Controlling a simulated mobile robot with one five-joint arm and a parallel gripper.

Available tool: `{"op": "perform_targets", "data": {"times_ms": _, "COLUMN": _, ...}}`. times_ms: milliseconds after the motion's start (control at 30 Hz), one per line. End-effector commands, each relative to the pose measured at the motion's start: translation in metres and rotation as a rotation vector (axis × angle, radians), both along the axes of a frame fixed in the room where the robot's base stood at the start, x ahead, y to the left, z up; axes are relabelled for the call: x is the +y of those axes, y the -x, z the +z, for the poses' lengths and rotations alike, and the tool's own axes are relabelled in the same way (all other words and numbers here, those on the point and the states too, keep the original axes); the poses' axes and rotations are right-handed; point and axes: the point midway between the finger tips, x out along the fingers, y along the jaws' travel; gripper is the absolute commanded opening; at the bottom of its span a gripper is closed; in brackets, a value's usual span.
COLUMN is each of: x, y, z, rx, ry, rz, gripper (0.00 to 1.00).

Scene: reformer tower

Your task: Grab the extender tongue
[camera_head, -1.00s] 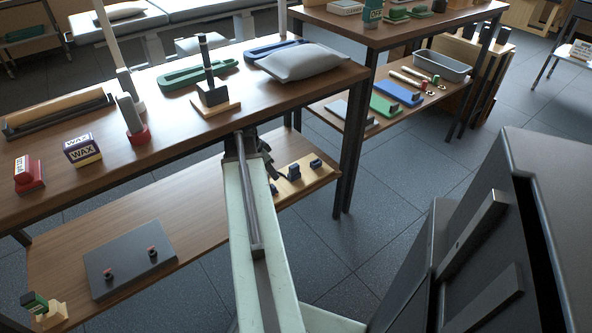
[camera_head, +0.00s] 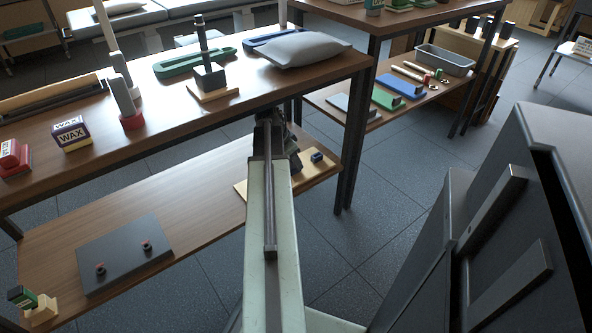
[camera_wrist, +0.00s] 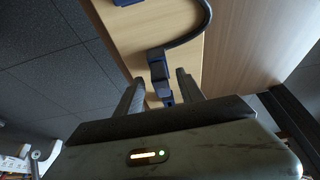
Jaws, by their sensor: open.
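A light wooden board (camera_head: 323,170) lies on the lower shelf, at its right end. Small dark blue pieces stand on it; one blue piece (camera_head: 317,157) shows right of my arm, and others are hidden behind the arm. In the wrist view a dark blue block (camera_wrist: 158,66) and a smaller blue piece (camera_wrist: 164,94) sit on the board, between or just beyond the fingers. I cannot tell which piece is the extender tongue. My gripper (camera_wrist: 157,84) is open, with its two dark fingers apart on either side of these pieces. Nothing is visibly held.
The upper tabletop (camera_head: 150,130) overhangs the shelf (camera_head: 190,200) and carries a grey pillow (camera_head: 297,49) and a wax box (camera_head: 71,134). A grey plate (camera_head: 125,255) lies left on the shelf. A table leg (camera_head: 352,140) stands right of the board. A dark cable (camera_wrist: 205,25) curves over the board.

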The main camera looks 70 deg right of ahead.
Motion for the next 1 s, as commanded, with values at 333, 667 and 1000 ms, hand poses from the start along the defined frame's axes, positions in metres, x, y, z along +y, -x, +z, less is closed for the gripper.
{"op": "perform_targets", "data": {"times_ms": 333, "x": 0.0, "y": 0.001, "z": 0.001, "rx": 0.0, "ry": 0.0, "rz": 0.0, "gripper": 0.04}}
{"op": "perform_targets", "data": {"times_ms": 667, "x": -0.001, "y": 0.001, "z": 0.002, "rx": 0.0, "ry": 0.0, "rz": -0.001, "gripper": 0.0}}
{"op": "perform_targets", "data": {"times_ms": 1000, "x": -0.001, "y": 0.002, "z": 0.037, "rx": 0.0, "ry": 0.0, "rz": -0.002, "gripper": 0.0}}
